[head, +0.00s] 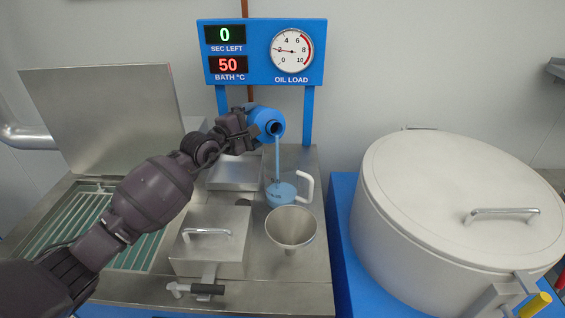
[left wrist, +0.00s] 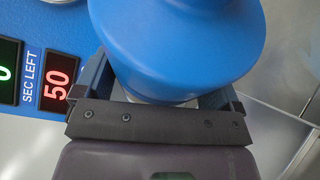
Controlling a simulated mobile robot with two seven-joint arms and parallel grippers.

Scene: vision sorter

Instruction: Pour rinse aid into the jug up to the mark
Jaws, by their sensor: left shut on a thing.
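My left gripper (head: 240,127) is shut on a blue bottle (head: 262,120) and holds it tilted above the jug. A thin light-blue stream of liquid (head: 277,158) falls from the bottle's mouth into the jug (head: 282,192). The jug is clear with a white handle on its right and holds some blue liquid. I cannot make out its mark clearly. In the left wrist view the gripper (left wrist: 160,100) clasps the blue bottle (left wrist: 185,40). My right gripper is not in view.
A metal funnel (head: 291,227) stands just in front of the jug. A lidded steel box (head: 210,250) is front left of it. A display panel (head: 262,52) reads 0 sec left and 50 bath. A large lidded drum (head: 440,200) fills the right; an open basin (head: 75,225) lies left.

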